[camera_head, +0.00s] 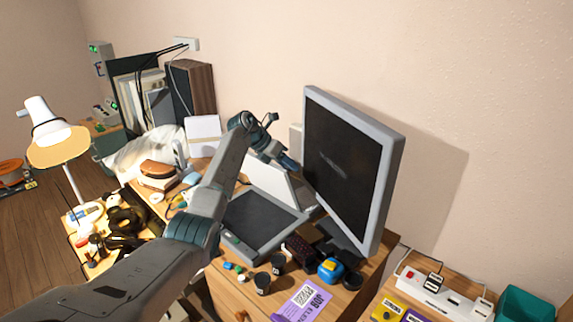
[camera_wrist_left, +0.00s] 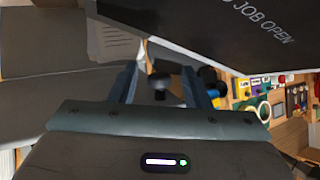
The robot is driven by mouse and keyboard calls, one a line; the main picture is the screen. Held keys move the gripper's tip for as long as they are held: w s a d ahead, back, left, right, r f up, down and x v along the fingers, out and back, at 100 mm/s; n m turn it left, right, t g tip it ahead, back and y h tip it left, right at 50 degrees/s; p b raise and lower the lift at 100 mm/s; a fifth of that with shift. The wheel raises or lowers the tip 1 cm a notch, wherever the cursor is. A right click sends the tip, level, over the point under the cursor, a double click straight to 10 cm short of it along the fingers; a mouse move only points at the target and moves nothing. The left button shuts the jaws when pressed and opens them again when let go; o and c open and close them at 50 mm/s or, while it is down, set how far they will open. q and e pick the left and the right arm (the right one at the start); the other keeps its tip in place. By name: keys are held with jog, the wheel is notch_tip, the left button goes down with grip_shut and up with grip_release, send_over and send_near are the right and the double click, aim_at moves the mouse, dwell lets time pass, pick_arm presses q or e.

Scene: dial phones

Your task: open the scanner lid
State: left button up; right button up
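The scanner (camera_head: 262,222) sits on the desk with its dark bed exposed. Its white lid (camera_head: 272,183) stands raised at the bed's back edge, partly behind my left arm. My left gripper (camera_head: 289,163) is above the lid, close to the monitor's left edge; I cannot tell whether it touches the lid. In the left wrist view the gripper (camera_wrist_left: 160,74) has its two fingers apart, with a small dark thing visible beyond the gap. A grey panel fills the left of that view; I cannot tell which part it is. My right gripper is not in view.
A large monitor (camera_head: 350,160) stands right of the scanner; its screen reads "JOB OPEN" in the left wrist view (camera_wrist_left: 240,25). Dark cups (camera_head: 262,283), a blue-yellow item (camera_head: 331,269) and a purple card (camera_head: 303,300) lie in front. A lamp (camera_head: 57,145) and clutter are at left.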

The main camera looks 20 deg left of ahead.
pick_arm(q)
jog(key=shift+s+a+r, duration=0.1)
jog(key=shift+a+r, duration=0.05)
jog(key=shift+a, duration=0.05)
jog(key=b+v, duration=0.3)
jog(key=v, duration=0.7)
jog(key=shift+r, duration=0.2)
